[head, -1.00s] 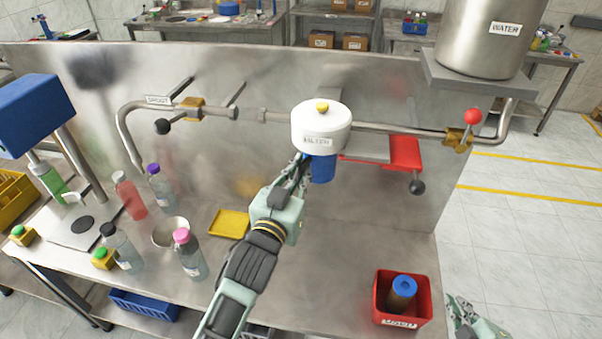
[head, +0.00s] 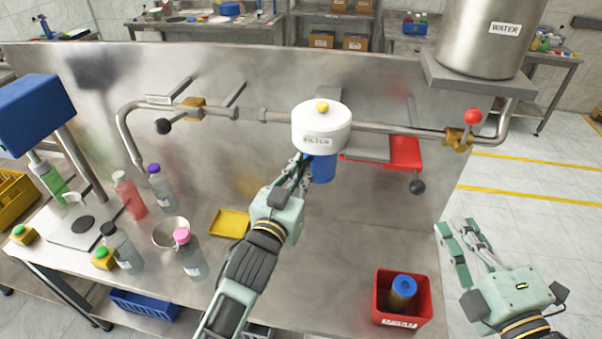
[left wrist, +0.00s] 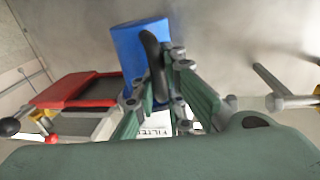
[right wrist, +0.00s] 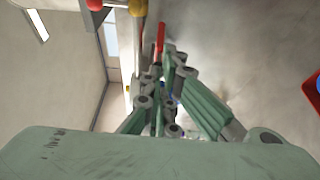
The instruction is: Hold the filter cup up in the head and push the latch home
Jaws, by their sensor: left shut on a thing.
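The white filter head (head: 321,133), with a yellow knob on top, is on the pipe in front of the steel panel. The blue filter cup (head: 322,169) is upright directly under it. Whether they touch is hidden. My left gripper (head: 304,168) is shut on the cup's dark handle, seen in the left wrist view (left wrist: 152,55). The red latch (head: 404,152) lies to the right of the head, beside a grey plate. My right gripper (head: 461,228) is empty, low and right of the latch, past the bench's right edge. Its finger gap is unclear.
A black-knobbed handle (head: 417,187) hangs below the latch. A red-knobbed valve (head: 472,117) is on the pipe at right. A red bin (head: 427,318) holds a blue-topped cylinder (head: 403,288). Several bottles stand at left. The bench's middle right is clear.

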